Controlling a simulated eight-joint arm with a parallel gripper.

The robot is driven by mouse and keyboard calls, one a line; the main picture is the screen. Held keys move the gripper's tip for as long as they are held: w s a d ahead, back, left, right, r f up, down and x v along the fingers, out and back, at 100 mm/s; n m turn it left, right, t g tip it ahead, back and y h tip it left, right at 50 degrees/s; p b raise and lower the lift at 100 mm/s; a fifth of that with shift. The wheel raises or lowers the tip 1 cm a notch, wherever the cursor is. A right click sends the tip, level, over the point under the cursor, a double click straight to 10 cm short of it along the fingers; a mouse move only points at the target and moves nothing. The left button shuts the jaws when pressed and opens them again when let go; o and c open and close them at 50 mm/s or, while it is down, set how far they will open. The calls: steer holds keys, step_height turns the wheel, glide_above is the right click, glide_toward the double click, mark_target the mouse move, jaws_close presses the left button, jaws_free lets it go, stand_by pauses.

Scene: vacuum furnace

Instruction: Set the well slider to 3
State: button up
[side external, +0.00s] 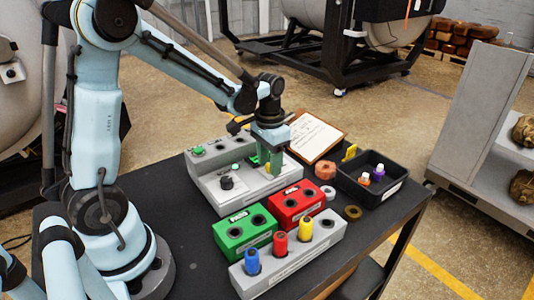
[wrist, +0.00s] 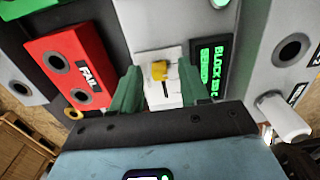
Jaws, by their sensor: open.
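The well slider has a yellow knob (wrist: 159,70) on a pale plate (wrist: 146,57) with a dark slot, in the wrist view. The numbers on its scale are too small to read. My gripper (wrist: 158,88) has two green fingers, open, one on each side of the slider strip, with the knob between or just beyond their tips. I cannot tell whether they touch it. In the side view my gripper (side external: 264,160) points down over the right part of the grey control box (side external: 215,190), and the knob is mostly hidden there.
A lit green display (wrist: 210,60) is right of the slider. A white peg-like knob (wrist: 283,115) is further right. The red FAIL block (side external: 296,204), green block (side external: 244,234) and grey holder with coloured plugs (side external: 290,260) stand in front. A black tray (side external: 372,180) and clipboard (side external: 316,136) are right.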

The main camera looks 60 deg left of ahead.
mark_target(286, 165)
jaws_close()
stand_by(0.3)
steer(key=shift+w, duration=2.7)
jaws_free()
steer(key=shift+s, duration=0.1)
step_height(286, 165, up, 12)
